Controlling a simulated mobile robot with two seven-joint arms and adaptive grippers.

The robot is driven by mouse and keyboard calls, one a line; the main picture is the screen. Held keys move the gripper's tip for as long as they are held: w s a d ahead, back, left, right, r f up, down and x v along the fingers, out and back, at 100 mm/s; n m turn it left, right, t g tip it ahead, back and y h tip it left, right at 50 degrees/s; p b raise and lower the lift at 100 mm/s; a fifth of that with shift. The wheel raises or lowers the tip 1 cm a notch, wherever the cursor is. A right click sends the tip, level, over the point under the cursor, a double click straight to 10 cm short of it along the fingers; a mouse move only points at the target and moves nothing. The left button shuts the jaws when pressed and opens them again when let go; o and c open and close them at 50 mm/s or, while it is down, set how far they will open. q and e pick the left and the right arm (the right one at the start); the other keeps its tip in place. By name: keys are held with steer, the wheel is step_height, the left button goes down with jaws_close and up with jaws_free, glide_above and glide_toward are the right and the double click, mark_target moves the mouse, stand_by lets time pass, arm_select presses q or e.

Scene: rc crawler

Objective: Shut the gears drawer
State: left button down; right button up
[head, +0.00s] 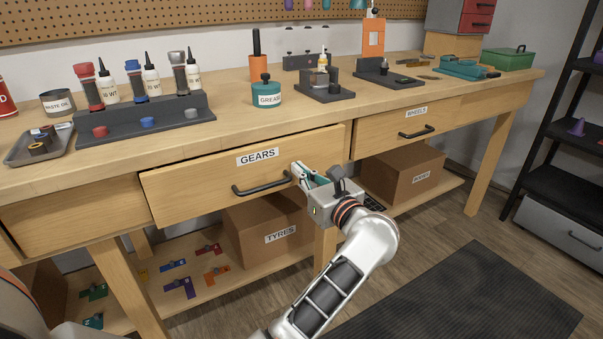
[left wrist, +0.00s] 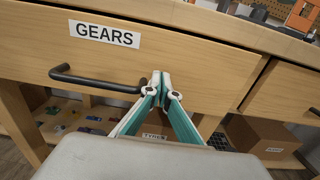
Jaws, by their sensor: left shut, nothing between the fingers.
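The gears drawer (head: 200,185) is under the bench top, with a white GEARS label and a black bar handle (head: 262,188). Its front stands a little proud of the bench, so it is partly open. It also fills the left wrist view (left wrist: 200,75), with its handle (left wrist: 95,80) left of the fingers. My left gripper (head: 299,172) is shut and empty, its fingertips (left wrist: 160,80) at the drawer front beside the handle's right end. I cannot tell whether they touch the wood. My right gripper is not in view.
The wheels drawer (head: 425,125) to the right looks shut. Boxes stand on the lower shelf, including the tyres box (head: 265,240). Bottles, a grease tub (head: 266,92) and stands are on the bench top (head: 225,122). A dark mat (head: 470,300) lies on the floor.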

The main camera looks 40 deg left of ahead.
arm_select(q)
steer(key=shift+a, duration=0.1)
stand_by(0.3)
steer(key=shift+x, duration=1.5)
steer(key=shift+r, duration=0.15)
